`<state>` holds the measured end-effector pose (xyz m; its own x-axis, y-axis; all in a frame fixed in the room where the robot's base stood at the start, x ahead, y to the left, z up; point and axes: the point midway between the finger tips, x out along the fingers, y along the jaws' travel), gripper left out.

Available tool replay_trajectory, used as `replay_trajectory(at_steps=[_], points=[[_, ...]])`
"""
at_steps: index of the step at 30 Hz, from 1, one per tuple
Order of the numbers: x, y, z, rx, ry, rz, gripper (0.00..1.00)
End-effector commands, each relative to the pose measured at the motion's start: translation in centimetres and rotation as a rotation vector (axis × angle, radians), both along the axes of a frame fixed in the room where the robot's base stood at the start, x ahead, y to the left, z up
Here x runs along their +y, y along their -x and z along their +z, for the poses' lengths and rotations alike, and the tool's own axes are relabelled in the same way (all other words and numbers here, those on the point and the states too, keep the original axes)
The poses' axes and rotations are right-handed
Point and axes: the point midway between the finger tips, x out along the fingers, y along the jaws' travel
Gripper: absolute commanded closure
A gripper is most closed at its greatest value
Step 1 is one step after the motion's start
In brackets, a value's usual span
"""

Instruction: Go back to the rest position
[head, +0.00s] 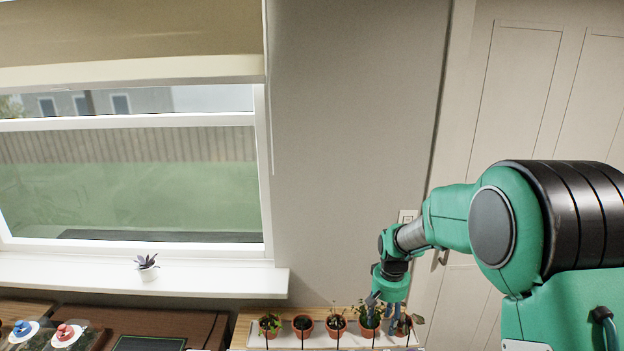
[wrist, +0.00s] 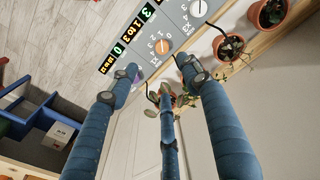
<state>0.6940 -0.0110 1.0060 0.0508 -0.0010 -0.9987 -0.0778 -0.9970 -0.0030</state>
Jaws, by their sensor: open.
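My gripper (head: 381,312) points down at the right end of the row of potted plants in the head view. Its fingers overlap the two rightmost plants there. In the wrist view the three blue fingers of my gripper (wrist: 152,84) are spread apart, and nothing is clearly held between them. Leaves of a potted plant show close behind the middle and right fingertips. I cannot tell whether a finger touches them. My arm reaches in from the right of the head view, bent downward.
Several terracotta pots (head: 303,324) stand in a row on a ledge. The wrist view shows a grey panel (wrist: 163,45) with dials and lit displays beside pots (wrist: 230,47). A windowsill (head: 200,277) holds a small plant (head: 147,267). A door (head: 520,110) stands behind my arm.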

Motion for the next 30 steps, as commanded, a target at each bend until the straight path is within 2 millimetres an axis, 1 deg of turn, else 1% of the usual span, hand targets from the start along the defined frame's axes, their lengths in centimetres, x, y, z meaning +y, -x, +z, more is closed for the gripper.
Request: replay_trajectory(at_steps=[1, 6, 11, 15, 21, 27, 30], points=[[0.1, 0.6, 1.9, -0.017, 0.000, 0.002, 0.52], [0.2, 3.4, 7.2, -0.061, 0.001, 0.011, 0.52], [0.3, 6.4, 11.9, -0.106, 0.003, 0.018, 0.52], [0.5, 9.4, 15.4, -0.143, 0.004, 0.024, 0.52], [0.6, 14.0, 19.7, -0.198, 0.006, 0.034, 0.52], [0.8, 19.0, 23.0, -0.252, 0.009, 0.044, 0.52], [0.8, 21.6, 24.3, -0.279, 0.010, 0.049, 0.52]])
